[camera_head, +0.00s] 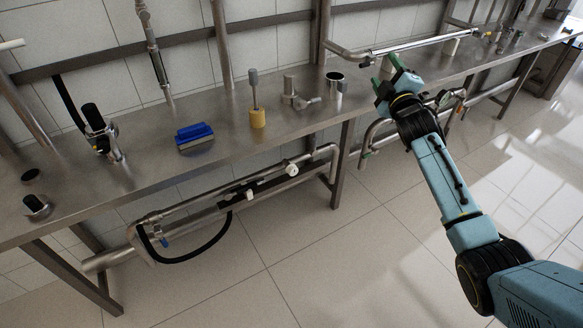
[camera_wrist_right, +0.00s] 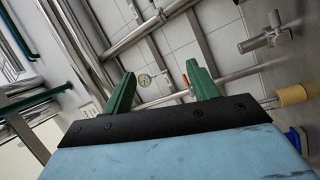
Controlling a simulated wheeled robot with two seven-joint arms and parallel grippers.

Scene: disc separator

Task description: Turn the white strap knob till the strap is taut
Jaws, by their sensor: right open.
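A small white knob (camera_head: 292,170) sits on the pipe assembly below the table's front edge, near the middle of the head view. My right gripper (camera_head: 384,74) is over the table, apart from both white pieces. In the right wrist view its green fingers (camera_wrist_right: 160,72) are spread with nothing between them. My left gripper is not in view.
The tiled floor (camera_head: 330,265) in front is clear.

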